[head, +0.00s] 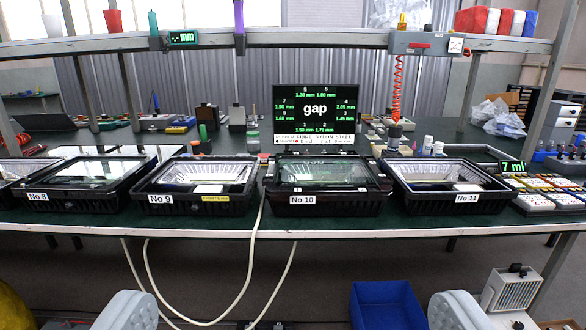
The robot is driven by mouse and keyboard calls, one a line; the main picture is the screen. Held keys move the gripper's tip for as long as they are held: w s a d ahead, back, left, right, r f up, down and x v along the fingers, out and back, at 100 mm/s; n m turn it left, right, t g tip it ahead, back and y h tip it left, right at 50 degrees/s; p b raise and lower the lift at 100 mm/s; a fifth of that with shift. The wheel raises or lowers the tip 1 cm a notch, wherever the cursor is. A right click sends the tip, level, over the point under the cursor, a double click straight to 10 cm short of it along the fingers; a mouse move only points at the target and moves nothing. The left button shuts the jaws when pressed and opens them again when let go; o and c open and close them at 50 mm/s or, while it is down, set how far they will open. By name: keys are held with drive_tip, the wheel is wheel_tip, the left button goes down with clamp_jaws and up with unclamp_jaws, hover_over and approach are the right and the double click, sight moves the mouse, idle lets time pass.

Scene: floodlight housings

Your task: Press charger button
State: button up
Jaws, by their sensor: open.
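No charger button can be made out clearly. A pale vented box (510,290) with a dark part on top stands at the lower right; I cannot tell whether it is the charger. My gripper (292,309) shows as two pale grey padded fingers at the bottom edge, one left and one right. They are wide apart, with nothing held between them. The gripper is in front of the bench, and the vented box is just right of its right finger.
Black floodlight housings, including No 9 (160,198) and No 10 (302,199), line the front of the green bench (350,222). A gap screen (316,112) stands behind. White cables (253,255) hang in front. A blue bin (386,305) sits low between the fingers.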

clamp_jaws()
idle(1.4)
